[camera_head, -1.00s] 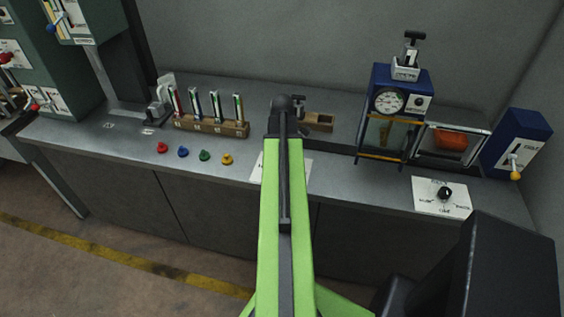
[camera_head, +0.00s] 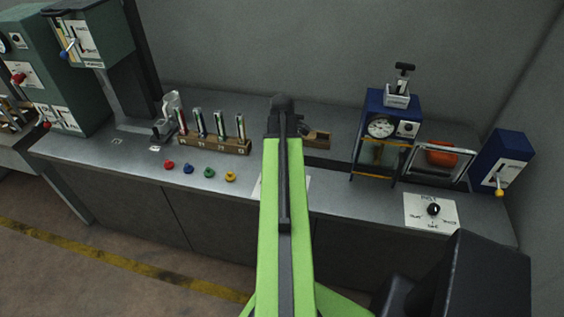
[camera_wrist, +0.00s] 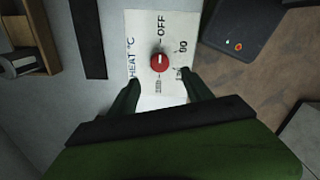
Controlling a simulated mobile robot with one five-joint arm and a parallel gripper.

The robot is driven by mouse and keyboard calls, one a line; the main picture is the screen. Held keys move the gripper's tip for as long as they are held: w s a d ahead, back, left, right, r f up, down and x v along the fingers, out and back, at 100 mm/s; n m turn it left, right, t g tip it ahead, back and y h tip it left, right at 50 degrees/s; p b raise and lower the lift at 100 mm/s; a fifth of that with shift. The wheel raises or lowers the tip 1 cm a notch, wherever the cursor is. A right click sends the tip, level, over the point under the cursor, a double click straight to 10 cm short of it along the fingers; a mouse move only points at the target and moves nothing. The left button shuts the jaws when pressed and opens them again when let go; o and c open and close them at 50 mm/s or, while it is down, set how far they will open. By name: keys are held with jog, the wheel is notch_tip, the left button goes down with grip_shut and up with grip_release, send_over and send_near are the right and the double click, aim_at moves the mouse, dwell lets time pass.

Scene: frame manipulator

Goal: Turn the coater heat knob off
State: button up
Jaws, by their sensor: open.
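In the wrist view, a round red knob (camera_wrist: 159,62) sits on a white plate (camera_wrist: 143,32) marked "HEAT °C", "OFF", "90" and other marks partly hidden by a finger. A pale mark shows on the knob, but its exact pointing is too small to tell. My gripper (camera_wrist: 161,86) is open, its two dark green fingers spread on either side of the lower part of the plate. The knob lies between and just beyond the fingertips, with no visible contact. In the head view my green arm hides the knob and the gripper; only slivers of the plate (camera_head: 298,184) show.
To the right are a blue device with a gauge (camera_head: 381,127), a framed orange item (camera_head: 441,158), a blue lever box (camera_head: 500,160) and a black knob (camera_head: 433,209) on a white plate. Left are a wooden rack (camera_head: 215,142) and several coloured buttons (camera_head: 208,173).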

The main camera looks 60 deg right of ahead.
notch_tip(320, 180, up, 8)
jog(key=p, duration=0.5)
jog(key=shift+f+p, duration=0.25)
jog(key=shift+p, duration=0.1)
